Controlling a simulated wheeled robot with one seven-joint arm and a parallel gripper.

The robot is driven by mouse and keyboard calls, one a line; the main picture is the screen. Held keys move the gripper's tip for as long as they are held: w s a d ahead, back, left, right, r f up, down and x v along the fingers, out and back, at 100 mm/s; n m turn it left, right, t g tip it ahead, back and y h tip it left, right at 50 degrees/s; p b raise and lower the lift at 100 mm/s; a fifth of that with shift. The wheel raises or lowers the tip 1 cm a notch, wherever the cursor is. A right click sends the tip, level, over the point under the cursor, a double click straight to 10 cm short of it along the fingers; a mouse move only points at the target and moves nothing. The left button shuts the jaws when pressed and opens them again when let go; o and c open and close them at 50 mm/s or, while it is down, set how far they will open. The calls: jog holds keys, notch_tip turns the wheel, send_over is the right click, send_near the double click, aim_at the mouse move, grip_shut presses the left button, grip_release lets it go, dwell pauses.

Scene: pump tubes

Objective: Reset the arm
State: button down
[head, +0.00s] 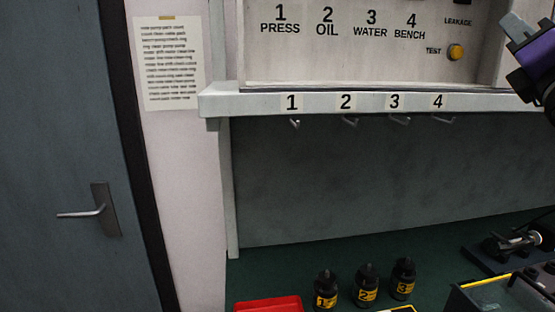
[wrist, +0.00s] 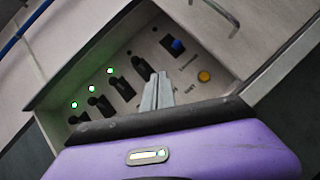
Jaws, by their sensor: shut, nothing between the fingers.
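My gripper (wrist: 157,92) is shut and empty, its grey fingers together in the wrist view. Behind them is the panel recess with black switches (wrist: 112,88), lit green lamps (wrist: 110,71), a yellow button (wrist: 204,76) and a blue-topped part (wrist: 177,45). I cannot tell whether the fingers touch anything. In the head view, my purple and grey arm end (head: 530,50) is at the upper right edge, in front of the panel (head: 400,65) and to the right of the yellow TEST button (head: 455,52).
A white shelf (head: 260,103) numbered 1 to 4 carries metal hooks (head: 350,122) below. On the green bench (head: 290,270) stand three black bottles (head: 366,285), a red tray (head: 268,305) and a dark box (head: 500,295). A grey door (head: 60,130) is at left.

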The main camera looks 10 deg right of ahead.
jog(key=s+a+f+m, duration=0.3)
jog(key=f+m, duration=0.6)
jog(key=f, duration=0.1)
jog(key=s+a+f+m, duration=0.3)
jog(key=s+f+m, duration=0.1)
jog(key=f+m, duration=0.6)
jog(key=s+a+f+m, duration=0.3)
jog(key=f+m, duration=0.5)
jog(key=f, duration=0.3)
jog(key=s+a+f+n+g+y, duration=0.1)
jog(key=s+a+f+g+y, duration=0.2)
jog(key=s+f, duration=0.9)
jog(key=s+a+f+g+y, duration=0.4)
jog(key=s+a+f, duration=0.4)
jog(key=s+f, duration=0.5)
jog(key=s+g, duration=0.1)
jog(key=s, duration=0.1)
jog(key=shift+s+a+f+n+g, duration=0.15)
jog(key=shift+s+a+n+g, duration=0.15)
jog(key=shift+s+n, duration=0.1)
